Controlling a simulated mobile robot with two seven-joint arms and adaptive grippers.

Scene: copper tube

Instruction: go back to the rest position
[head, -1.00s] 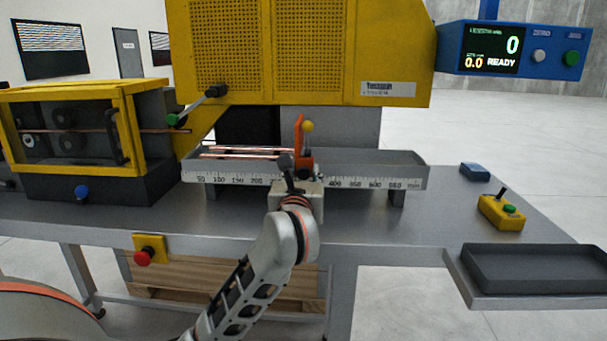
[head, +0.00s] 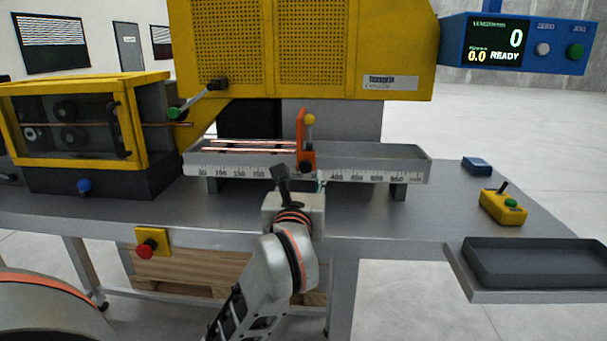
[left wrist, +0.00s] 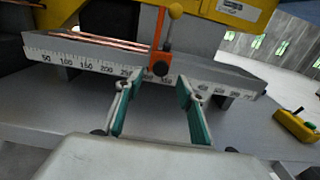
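My left gripper (head: 289,180) is in front of the ruled measuring trough (head: 410,170), above the table's front part. In the left wrist view its two green-padded fingers (left wrist: 157,108) stand apart with nothing between them. The orange stop (head: 306,148) with a yellow knob stands on the trough just beyond the fingers; it also shows in the left wrist view (left wrist: 160,45). Copper tubes (head: 250,146) lie in the trough to the left of the stop. My right gripper is in neither view.
A yellow machine housing (head: 310,50) rises behind the trough. A yellow control box (head: 502,208), a blue block (head: 476,166) and a dark empty tray (head: 540,266) are at the right. A red button (head: 146,248) sits on the table's front edge.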

